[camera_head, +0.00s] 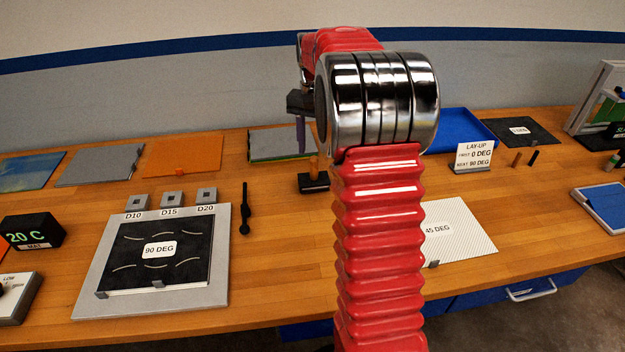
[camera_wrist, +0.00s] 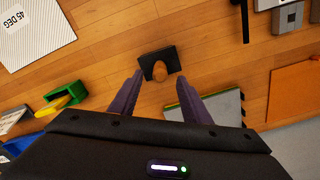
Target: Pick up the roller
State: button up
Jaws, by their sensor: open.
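The roller appears to be the upright piece with a wooden handle (camera_head: 314,168) on a small black base (camera_head: 314,184), left of my red arm in the head view. In the wrist view its rounded wooden top (camera_wrist: 160,70) shows from above, with the black base (camera_wrist: 159,54) around it. My gripper (camera_wrist: 161,78) is open, its two purple fingers apart and empty. In that view the wooden top lies between and slightly beyond the fingertips. One finger (camera_head: 300,135) shows above the handle in the head view. The height gap is hard to judge, and any roller head is hidden.
A grey plate with a black 90 DEG sheet (camera_head: 160,252) lies left, a slim black tool (camera_head: 245,208) beside it. A white 45 DEG sheet (camera_head: 460,230) and a LAY-UP sign (camera_head: 472,158) are right. A grey-green panel (camera_head: 280,143) lies behind. Bare wood surrounds the black base.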

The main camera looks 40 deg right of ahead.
aim_at(314, 157)
jog(key=shift+w+f, duration=0.15)
jog(key=shift+f, duration=2.4)
jog(key=shift+c, duration=0.6)
grip_shut()
